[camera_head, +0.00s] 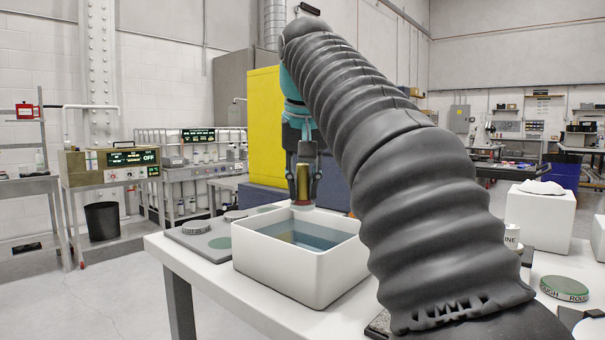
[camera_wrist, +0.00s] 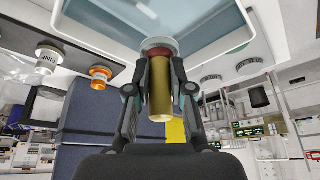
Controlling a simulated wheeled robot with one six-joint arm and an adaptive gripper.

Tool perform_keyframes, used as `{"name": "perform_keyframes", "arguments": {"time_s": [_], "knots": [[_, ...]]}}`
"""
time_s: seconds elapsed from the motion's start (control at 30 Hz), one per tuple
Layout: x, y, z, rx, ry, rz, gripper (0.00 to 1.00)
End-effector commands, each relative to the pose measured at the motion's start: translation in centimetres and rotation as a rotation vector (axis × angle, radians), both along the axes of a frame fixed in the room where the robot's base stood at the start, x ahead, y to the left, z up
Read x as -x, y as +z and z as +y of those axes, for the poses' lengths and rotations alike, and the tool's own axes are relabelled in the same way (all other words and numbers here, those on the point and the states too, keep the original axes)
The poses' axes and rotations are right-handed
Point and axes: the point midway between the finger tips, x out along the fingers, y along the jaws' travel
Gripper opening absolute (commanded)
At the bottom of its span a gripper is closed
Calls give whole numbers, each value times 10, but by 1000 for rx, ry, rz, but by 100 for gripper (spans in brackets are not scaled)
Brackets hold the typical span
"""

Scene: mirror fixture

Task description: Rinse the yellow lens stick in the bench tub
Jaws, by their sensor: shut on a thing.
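My gripper (camera_head: 303,187) is shut on the yellow lens stick (camera_head: 303,180), which hangs upright with its pale end down. In the wrist view my gripper (camera_wrist: 160,68) has a finger on each side of the gold-yellow stick (camera_wrist: 160,98). A reddish band and a pale round lens end show beyond the fingertips. The white bench tub (camera_head: 295,272) holds bluish water (camera_head: 308,234). In the head view the stick's lower end appears at or just above the tub's far rim. The tub (camera_wrist: 110,48) fills the top of the wrist view. The lens end looks out of the water.
Round lidded dishes (camera_head: 196,227) sit on a grey mat (camera_head: 188,240) left of the tub. A green-topped round tin (camera_head: 565,288) and white blocks (camera_head: 540,212) are to the right. In the wrist view, an orange-banded jar (camera_wrist: 100,74) and a white jar marked FINE (camera_wrist: 48,56) show.

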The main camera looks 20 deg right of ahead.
Motion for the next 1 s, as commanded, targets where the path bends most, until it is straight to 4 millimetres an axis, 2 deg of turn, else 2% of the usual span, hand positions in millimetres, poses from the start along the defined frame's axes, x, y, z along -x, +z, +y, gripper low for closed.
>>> {"name": "perform_keyframes", "arguments": {"time_s": [0.1, 1.0], "knots": [[0, -14, 0, 0, -1, 2, 0], [0, -90, 0, 0, -2, 1, 0]]}}
